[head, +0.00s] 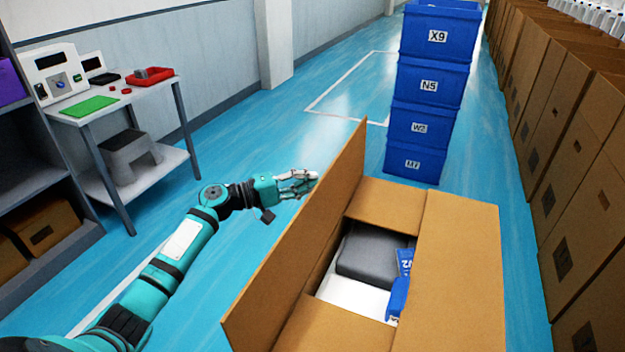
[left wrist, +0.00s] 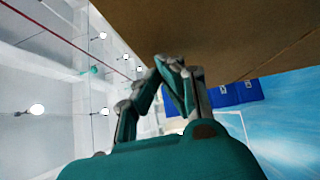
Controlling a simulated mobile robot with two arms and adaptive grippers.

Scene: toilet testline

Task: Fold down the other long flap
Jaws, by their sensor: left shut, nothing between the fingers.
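A large open cardboard box (head: 455,265) stands in front of me. Its left long flap (head: 300,240) stands up and leans slightly outward. Inside are a dark grey item (head: 372,252), a white item and blue packets (head: 400,290). My left gripper (head: 312,178) is shut and empty on the outer left side of the standing flap, near its far end. In the left wrist view, its fingers (left wrist: 178,65) are close below the brown flap (left wrist: 220,35). My right gripper is not in view.
Blue stacked crates (head: 428,85) stand behind the box. Rows of tall cartons (head: 570,150) line the right side. A white table (head: 125,95) with a red tray and a grey stool stands at the left, beside a dark shelf. Blue floor is clear between table and box.

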